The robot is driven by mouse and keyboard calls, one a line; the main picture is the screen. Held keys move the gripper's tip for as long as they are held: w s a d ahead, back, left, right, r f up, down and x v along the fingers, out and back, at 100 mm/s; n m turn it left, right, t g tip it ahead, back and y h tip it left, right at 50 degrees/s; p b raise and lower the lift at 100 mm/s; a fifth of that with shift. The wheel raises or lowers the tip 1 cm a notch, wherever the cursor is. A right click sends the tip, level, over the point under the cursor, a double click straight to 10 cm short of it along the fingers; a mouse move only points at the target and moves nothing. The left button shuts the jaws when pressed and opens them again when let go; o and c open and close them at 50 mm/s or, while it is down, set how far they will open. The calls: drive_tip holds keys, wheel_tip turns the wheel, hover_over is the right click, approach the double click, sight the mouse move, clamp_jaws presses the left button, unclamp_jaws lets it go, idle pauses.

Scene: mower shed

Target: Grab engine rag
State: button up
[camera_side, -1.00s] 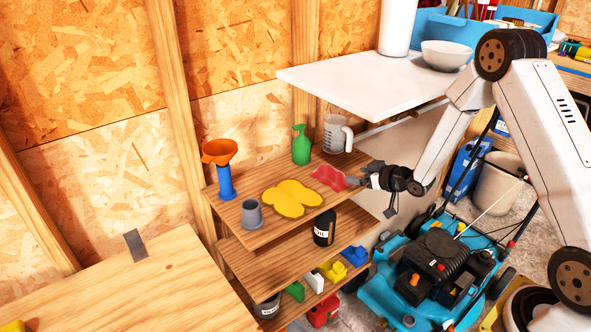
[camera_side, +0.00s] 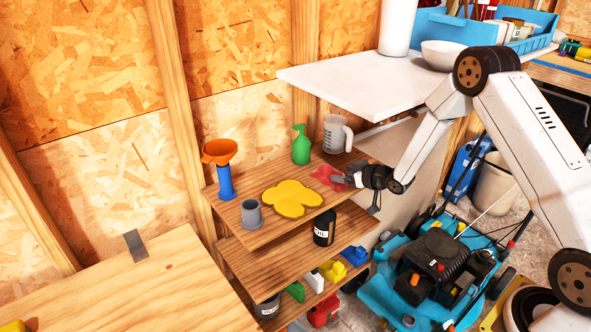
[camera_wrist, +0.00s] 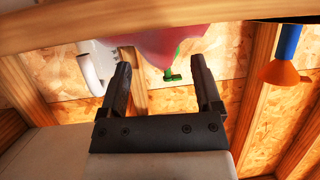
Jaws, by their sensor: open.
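The red rag (camera_side: 324,173) lies crumpled on the upper wooden shelf, near its right end. My gripper (camera_side: 343,181) reaches in from the right, with its fingertips at the rag's right edge, and hides part of it. In the wrist view, which looks upside down, the rag (camera_wrist: 165,46) appears pinkish red between and just beyond the fingertips. My gripper (camera_wrist: 161,62) has its two fingers wide apart there. I cannot tell whether the fingers touch the rag. A flat yellow cloth (camera_side: 292,198) lies left of the red one.
A clear jug (camera_side: 335,136) and green spray bottle (camera_side: 301,147) stand behind the rag. An orange funnel (camera_side: 219,153) and grey cup (camera_side: 251,214) are further left. A white tabletop (camera_side: 350,77) overhangs behind. The lower shelf (camera_side: 262,277) and blue mower (camera_side: 420,275) are below.

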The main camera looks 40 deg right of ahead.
drive_tip(key=shift+x, duration=1.2)
clamp_jaws()
drive_tip(key=shift+r, duration=0.1)
drive_tip(key=shift+r, duration=0.7)
drive_tip(key=s+a+r, duration=0.2)
drive_tip(key=s+r, duration=0.9)
drive_tip(key=s, duration=0.3)
drive_tip(key=shift+r, duration=0.2)
drive_tip(key=shift+a, duration=0.15)
